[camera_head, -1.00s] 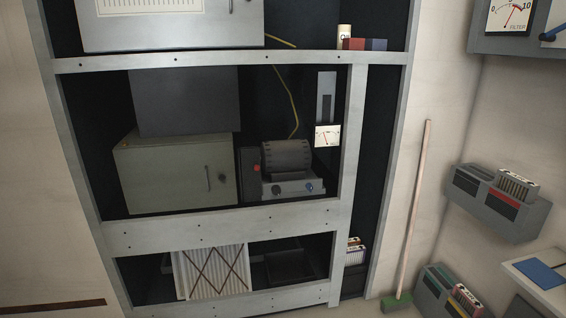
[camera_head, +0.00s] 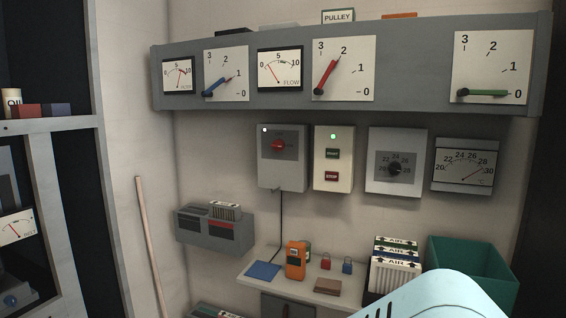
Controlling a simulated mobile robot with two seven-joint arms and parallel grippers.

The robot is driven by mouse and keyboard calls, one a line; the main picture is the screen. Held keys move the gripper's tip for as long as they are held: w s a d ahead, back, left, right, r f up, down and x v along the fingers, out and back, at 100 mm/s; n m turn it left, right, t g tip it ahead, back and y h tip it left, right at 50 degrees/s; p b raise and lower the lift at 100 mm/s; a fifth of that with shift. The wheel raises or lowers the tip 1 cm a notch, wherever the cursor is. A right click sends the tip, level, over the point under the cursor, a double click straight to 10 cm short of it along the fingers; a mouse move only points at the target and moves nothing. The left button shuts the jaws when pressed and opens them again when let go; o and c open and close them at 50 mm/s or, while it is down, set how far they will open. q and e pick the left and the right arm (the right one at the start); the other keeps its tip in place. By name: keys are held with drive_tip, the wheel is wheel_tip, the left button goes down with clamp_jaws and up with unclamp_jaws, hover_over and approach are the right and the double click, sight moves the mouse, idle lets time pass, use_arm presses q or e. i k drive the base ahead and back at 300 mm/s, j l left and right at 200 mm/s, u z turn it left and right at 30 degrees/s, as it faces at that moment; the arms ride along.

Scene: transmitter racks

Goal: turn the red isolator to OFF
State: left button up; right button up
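The red isolator (camera_head: 278,145) is a red rotary knob on a grey wall box (camera_head: 283,178), right of the rack and under the gauge panel. A small white lamp shows at the box's upper left corner. The lettering around the knob is too small to read, so I cannot tell its position. Neither gripper is in view. A pale blue rounded part at the bottom right looks like part of my own arm.
Beside the isolator hang a start-stop box (camera_head: 333,172) with a green lamp and a dial box (camera_head: 397,180). Below, a shelf (camera_head: 328,297) holds an orange meter (camera_head: 296,259), padlocks and AIR filters (camera_head: 394,275). A green bin (camera_head: 470,264) stands right. A pole leans left.

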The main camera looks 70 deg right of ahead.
sight(278, 145)
drive_tip(key=z, duration=2.15)
